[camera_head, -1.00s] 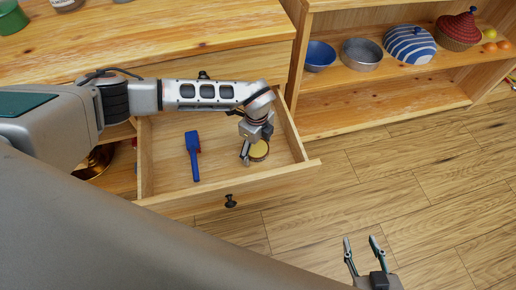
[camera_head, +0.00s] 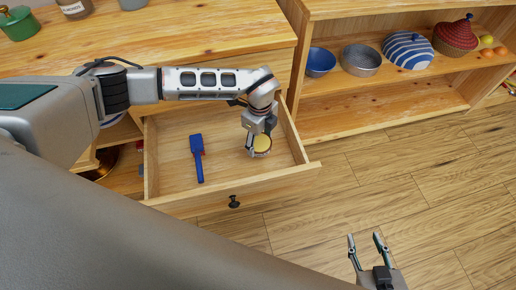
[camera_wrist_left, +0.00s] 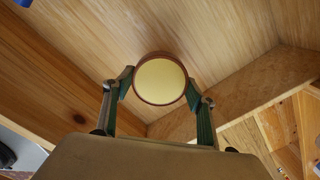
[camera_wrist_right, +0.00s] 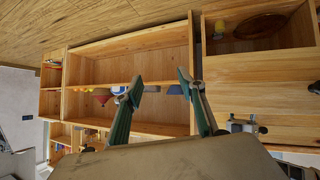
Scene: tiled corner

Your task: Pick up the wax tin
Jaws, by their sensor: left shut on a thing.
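The wax tin (camera_head: 262,144) is a small round tin with a pale yellow top and a brown rim. It is at the right side of the open drawer (camera_head: 222,182). My left gripper (camera_head: 255,147) is shut on it, with a finger on each side of the tin, which also shows in the left wrist view (camera_wrist_left: 160,82). I cannot tell for sure how far it is above the drawer floor. My right gripper (camera_head: 367,244) is open and empty over the wooden floor, away from the drawer; its spread fingers also show in the right wrist view (camera_wrist_right: 160,90).
A blue brush-like tool (camera_head: 197,158) lies in the drawer, left of the tin. The drawer has a dark knob (camera_head: 234,201). An open shelf (camera_head: 375,117) at the right holds a blue bowl (camera_head: 320,62), a metal bowl (camera_head: 360,57) and other items. The floor on the right is clear.

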